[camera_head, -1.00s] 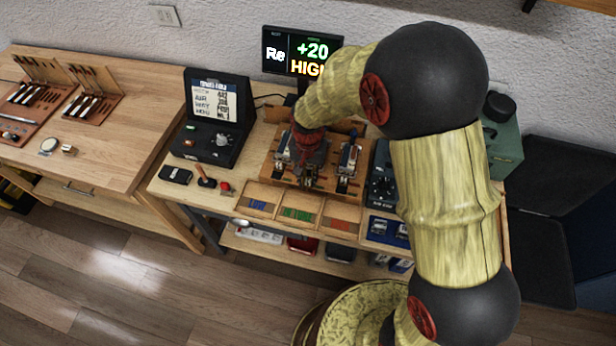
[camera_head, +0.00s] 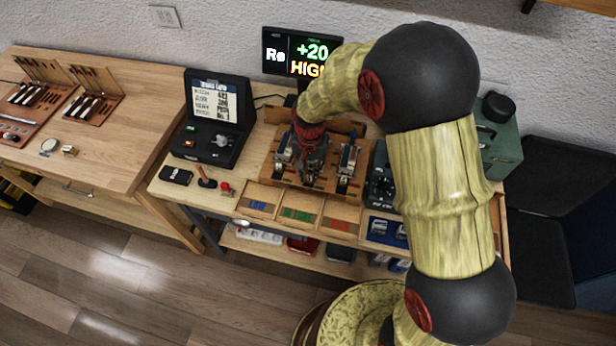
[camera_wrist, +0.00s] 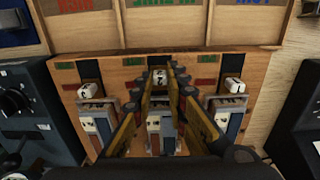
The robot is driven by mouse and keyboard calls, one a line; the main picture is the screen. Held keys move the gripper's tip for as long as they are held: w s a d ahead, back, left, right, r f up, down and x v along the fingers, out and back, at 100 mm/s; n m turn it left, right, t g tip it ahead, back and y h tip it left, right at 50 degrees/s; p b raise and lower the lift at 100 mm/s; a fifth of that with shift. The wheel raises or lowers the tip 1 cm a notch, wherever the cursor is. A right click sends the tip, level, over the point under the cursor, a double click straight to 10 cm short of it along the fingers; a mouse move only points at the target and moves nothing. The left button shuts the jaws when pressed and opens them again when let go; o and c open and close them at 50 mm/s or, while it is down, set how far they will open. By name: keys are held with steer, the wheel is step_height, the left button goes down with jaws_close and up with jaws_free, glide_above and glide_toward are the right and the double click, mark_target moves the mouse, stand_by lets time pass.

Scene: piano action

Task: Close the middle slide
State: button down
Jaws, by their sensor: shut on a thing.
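The piano-action fixture, a wooden board (camera_wrist: 115,72) with three slides, stands on the bench; it also shows in the head view (camera_head: 283,172). In the wrist view the middle slide's white numbered block (camera_wrist: 159,76) sits between my fingertips. My gripper (camera_wrist: 159,82) is shut on this block, a finger on each side. The left slide (camera_wrist: 90,91) and right slide (camera_wrist: 233,86) have similar white blocks, slightly lower in the picture than the middle one. My fingers hide part of the middle mechanism. In the head view my gripper (camera_head: 312,165) covers the fixture's middle.
Parts trays with blue, green and red labels (camera_head: 298,214) lie along the bench's front edge. A black case (camera_head: 214,125) stands to the left, a dark dial box (camera_head: 380,187) close on the right. A monitor (camera_head: 300,52) showing "+20 HIGH" is behind.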

steer(key=shift+w+d, duration=0.2)
steer(key=shift+w, duration=0.3)
steer(key=shift+w+d, duration=0.15)
steer(key=shift+w, duration=0.3)
steer(key=c, duration=1.8)
jaws_free()
steer(key=shift+o, duration=0.2)
step_height(320, 180, up, 12)
